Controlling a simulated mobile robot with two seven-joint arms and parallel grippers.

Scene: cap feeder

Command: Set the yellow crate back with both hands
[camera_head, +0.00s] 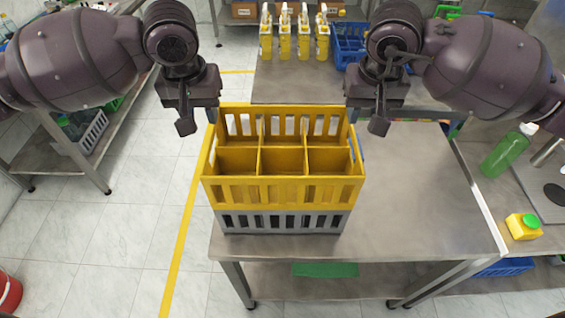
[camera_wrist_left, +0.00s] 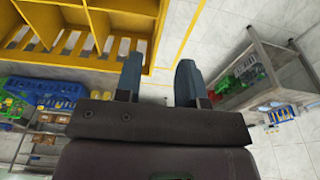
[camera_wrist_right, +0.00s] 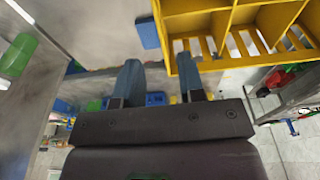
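The yellow crate (camera_head: 283,193) is an open divided box with slatted sides, and its compartments look empty. It sits upright on a grey crate (camera_head: 280,222) on the steel table. My left gripper (camera_head: 198,120) is open by the crate's far left corner; in the left wrist view the yellow wall (camera_wrist_left: 158,30) lies between its fingers (camera_wrist_left: 158,80). My right gripper (camera_head: 366,120) is open by the far right corner; in the right wrist view the yellow side (camera_wrist_right: 165,28) likewise lies between its fingers (camera_wrist_right: 160,80). I cannot tell whether either touches the crate.
Several yellow pump bottles (camera_head: 302,44) and a blue basket (camera_head: 348,42) stand at the back. A small blue item (camera_wrist_right: 147,33) lies beside the crate.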

